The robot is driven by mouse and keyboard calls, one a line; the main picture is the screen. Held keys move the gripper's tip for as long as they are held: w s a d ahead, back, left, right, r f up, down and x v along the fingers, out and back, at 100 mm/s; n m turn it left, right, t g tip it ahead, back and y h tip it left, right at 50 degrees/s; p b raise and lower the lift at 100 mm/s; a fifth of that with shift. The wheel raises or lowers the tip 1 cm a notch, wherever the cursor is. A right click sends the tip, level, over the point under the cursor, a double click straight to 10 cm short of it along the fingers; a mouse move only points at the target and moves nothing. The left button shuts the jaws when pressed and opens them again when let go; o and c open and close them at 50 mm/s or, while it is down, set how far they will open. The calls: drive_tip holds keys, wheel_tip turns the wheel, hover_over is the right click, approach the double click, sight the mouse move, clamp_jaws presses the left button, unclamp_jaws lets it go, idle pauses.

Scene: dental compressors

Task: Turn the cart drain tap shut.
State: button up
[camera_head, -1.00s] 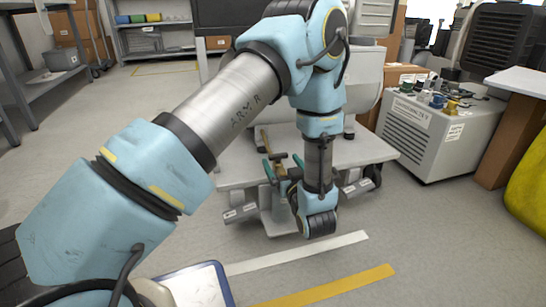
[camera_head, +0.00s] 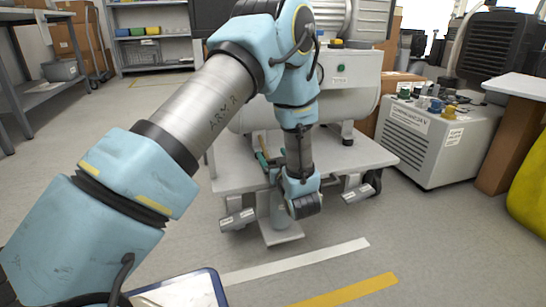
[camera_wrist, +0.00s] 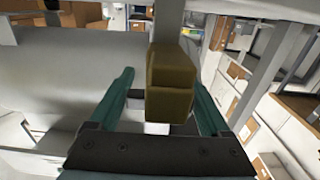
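The drain tap's brass-coloured handle (camera_wrist: 172,82) stands between the two teal fingers of my gripper (camera_wrist: 158,73) in the wrist view. The fingers are apart. A clear gap shows between the handle and the left finger; the handle overlaps the right finger in the picture, and I cannot tell whether they touch. In the head view my gripper (camera_head: 265,159) is low at the front edge of the cart (camera_head: 345,158), and my arm hides most of the tap. The cart carries a pale tank (camera_head: 352,100).
A grey compressor cabinet (camera_head: 430,140) with coloured fittings stands on the right, near a yellow object (camera_head: 530,185). Two grey pedals (camera_head: 238,219) (camera_head: 356,193) stick out below the cart's front. The floor before the cart is open, with white and yellow stripes.

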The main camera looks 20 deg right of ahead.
drive_tip(key=c, duration=0.9)
drive_tip(key=shift+c, duration=0.2)
drive_tip(key=shift+m+h, duration=0.3)
drive_tip(key=m+h+p, duration=0.1)
drive_tip(key=m+g+h+p, duration=0.1)
drive_tip(key=h, duration=0.1)
drive_tip(key=m+h+p, duration=0.1)
drive_tip(key=h, duration=0.1)
drive_tip(key=shift+s+d+r+g, duration=0.1)
drive_tip(key=shift+s+d+g, duration=0.05)
drive_tip(key=shift+d+g, duration=0.25)
drive_tip(key=m+g+h+p, duration=0.1)
drive_tip(key=m+h, duration=0.1)
drive_tip(key=m+g+h+p, duration=0.1)
drive_tip(key=m+g+h, duration=0.1)
drive_tip(key=d+m+g+h+p, duration=0.1)
drive_tip(key=g+h, duration=0.1)
drive_tip(key=shift+s+m+h, duration=0.4)
drive_tip(key=shift+s+d+m+g+h+p, duration=0.15)
drive_tip(key=shift+s+m+g+h+p, duration=0.55)
drive_tip(key=shift+m+g, duration=1.15)
drive_tip(key=shift+s+d+m+g+h+p, duration=0.1)
drive_tip(key=shift+m+g+h+p, duration=0.25)
drive_tip(key=shift+m+g+p, duration=1.5)
drive_tip(key=shift+s+d+m+g+h+p, duration=0.25)
drive_tip(key=shift+m+g+h, duration=0.35)
drive_tip(key=shift+g, duration=2.3)
drive_tip(key=shift+s, duration=0.1)
